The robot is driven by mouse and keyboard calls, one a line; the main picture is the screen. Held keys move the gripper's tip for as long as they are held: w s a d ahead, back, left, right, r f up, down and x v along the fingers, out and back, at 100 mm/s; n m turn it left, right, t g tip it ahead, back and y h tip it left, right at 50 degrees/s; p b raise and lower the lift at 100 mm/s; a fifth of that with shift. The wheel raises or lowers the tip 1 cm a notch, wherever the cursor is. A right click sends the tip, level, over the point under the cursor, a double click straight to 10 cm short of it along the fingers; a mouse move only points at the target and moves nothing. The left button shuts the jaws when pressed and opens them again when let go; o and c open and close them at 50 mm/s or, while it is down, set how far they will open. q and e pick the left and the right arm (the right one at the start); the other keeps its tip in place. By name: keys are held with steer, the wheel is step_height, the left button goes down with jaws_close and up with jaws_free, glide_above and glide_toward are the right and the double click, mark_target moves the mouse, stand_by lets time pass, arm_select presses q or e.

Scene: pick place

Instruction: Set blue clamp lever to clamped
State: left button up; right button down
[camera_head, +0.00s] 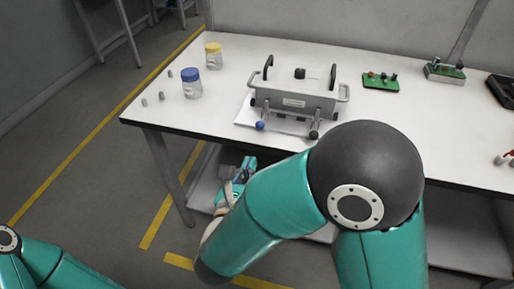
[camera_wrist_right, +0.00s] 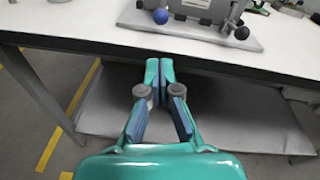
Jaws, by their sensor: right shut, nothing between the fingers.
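The blue clamp lever's ball knob (camera_head: 260,125) is at the front left of a grey clamping fixture (camera_head: 296,101) on the white table. The blue knob also shows at the top of the right wrist view (camera_wrist_right: 161,16). A second lever with a black knob (camera_head: 313,134) is at the fixture's front right. My right gripper (camera_wrist_right: 160,66) is shut and empty, in front of and below the table's front edge, apart from the blue knob. In the head view my right arm partly hides it. My left gripper is out of view; only part of my left arm shows.
The table's front edge (camera_wrist_right: 130,43) lies between my right gripper and the fixture. A lower shelf (camera_wrist_right: 225,115) is under the table. Jars with blue (camera_head: 191,84) and yellow (camera_head: 213,56) lids stand left. A green board (camera_head: 380,82) lies right of the fixture.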

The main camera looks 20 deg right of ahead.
mark_target(259, 140)
steer(key=shift+d, duration=0.1)
steer(key=x, duration=1)
steer(key=shift+f, duration=0.1)
